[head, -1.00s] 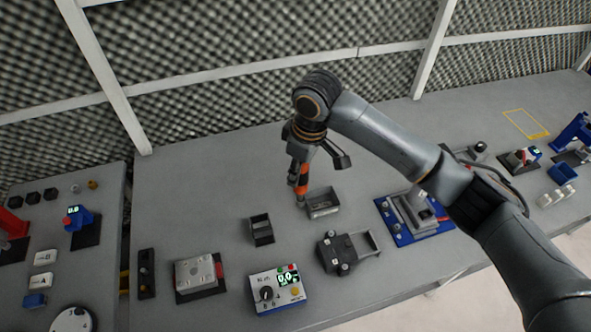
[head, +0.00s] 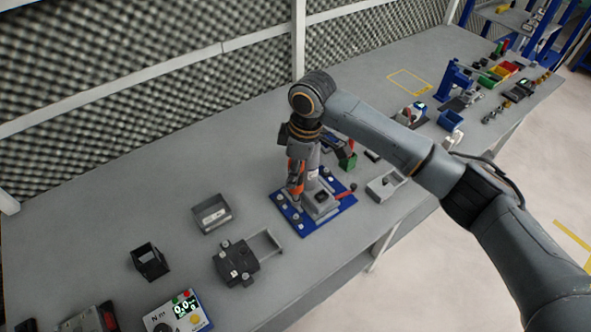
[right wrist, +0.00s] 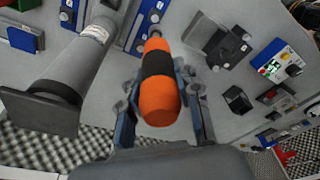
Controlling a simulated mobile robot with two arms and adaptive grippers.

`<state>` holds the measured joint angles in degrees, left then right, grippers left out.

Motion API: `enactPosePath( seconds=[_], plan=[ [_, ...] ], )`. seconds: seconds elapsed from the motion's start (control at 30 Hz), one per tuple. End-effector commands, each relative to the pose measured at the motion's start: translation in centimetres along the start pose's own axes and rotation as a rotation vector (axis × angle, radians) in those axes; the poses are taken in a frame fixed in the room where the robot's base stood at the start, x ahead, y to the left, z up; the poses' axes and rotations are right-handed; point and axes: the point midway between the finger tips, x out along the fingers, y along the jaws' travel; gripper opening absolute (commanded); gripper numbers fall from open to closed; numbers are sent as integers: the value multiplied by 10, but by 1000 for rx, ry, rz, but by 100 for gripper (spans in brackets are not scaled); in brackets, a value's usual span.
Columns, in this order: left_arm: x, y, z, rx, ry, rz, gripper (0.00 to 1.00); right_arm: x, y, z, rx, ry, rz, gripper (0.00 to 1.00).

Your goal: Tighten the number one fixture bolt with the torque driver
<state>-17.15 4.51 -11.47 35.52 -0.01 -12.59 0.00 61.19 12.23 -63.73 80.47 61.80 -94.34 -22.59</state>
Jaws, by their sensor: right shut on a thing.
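The torque driver (head: 295,178), orange with a black band, is held upright by my right gripper (head: 300,160). The right wrist view shows the driver (right wrist: 158,85) between the two fingers of the right gripper (right wrist: 160,100). The fixture is a blue plate (head: 342,206) with a grey clamp block (head: 319,203) and several bolts (head: 297,217) along its left edge. The driver's lower end is over the plate's left side, close to the bolts; I cannot tell if it touches one. Bolt numbers are too small to read. My left gripper is not in view.
A grey tray (head: 211,220), a dark block with a handle (head: 237,262) and a black open box (head: 148,262) lie left of the fixture. A torque display box (head: 172,312) is at the front. Another grey tray (head: 384,188) is right of the fixture.

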Motion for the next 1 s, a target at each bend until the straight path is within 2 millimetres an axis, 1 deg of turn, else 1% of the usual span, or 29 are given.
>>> enactPosePath(
  seconds=[0.1, 0.2, 0.37, 0.47, 0.53, 0.7, 1.0],
  plan=[
    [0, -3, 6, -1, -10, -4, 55, -1, 0, 0, 1, 1, 1, 0],
    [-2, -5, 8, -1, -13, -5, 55, -1, 0, 0, 1, 1, 1, 0],
    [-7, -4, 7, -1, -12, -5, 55, -2, 0, 0, 2, 0, 1, 0],
    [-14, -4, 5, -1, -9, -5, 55, -4, 0, 0, 3, 0, 0, 0],
    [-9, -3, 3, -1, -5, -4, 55, 6, 0, 1, 3, 1, 0, 0],
    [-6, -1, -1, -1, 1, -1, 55, 22, 0, 4, 2, 0, 0, 0],
    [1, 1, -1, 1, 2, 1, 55, 49, 0, 8, 2, 0, 0, 0]
  ],
)
